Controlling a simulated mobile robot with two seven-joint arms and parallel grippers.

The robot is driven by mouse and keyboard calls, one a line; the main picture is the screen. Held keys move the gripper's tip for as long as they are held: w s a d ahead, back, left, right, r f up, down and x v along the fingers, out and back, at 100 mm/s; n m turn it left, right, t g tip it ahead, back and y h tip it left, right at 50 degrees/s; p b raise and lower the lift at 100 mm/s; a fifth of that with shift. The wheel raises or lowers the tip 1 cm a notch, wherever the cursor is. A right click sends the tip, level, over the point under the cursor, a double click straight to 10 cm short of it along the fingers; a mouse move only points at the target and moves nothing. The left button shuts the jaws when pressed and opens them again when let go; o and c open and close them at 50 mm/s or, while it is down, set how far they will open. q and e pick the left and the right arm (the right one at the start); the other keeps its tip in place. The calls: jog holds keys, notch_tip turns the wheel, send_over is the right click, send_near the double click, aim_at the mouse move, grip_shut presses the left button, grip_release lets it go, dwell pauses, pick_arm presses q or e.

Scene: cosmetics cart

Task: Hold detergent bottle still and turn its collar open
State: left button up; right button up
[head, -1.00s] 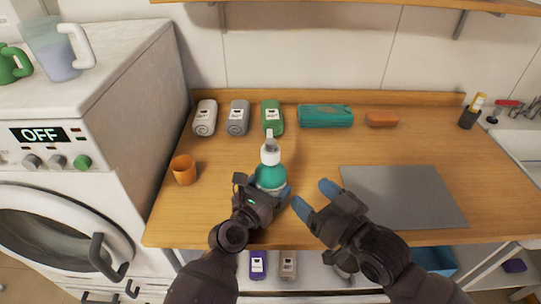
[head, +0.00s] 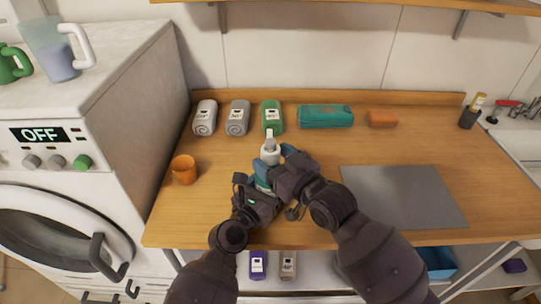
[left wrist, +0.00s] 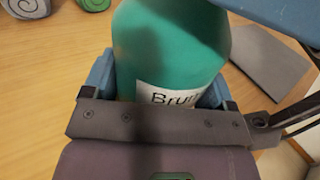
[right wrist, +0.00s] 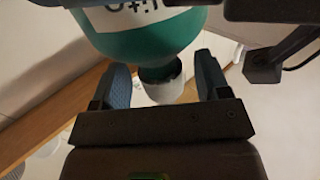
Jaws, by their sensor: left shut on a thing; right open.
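My right gripper (head: 282,160) is open at the collar's height. In the right wrist view the white collar (right wrist: 165,85) lies between the two open fingers, with gaps on both sides. Most of the bottle's body is hidden by my grippers in the head view.
An orange cup (head: 184,169) stands to the left. A grey mat (head: 402,196) lies to the right. The counter between the cup and bottle is clear.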

jog(key=shift+w+a, duration=0.4)
jog(key=shift+w, duration=0.1)
jog(key=c, duration=1.2)
jog(key=shift+o, duration=0.2)
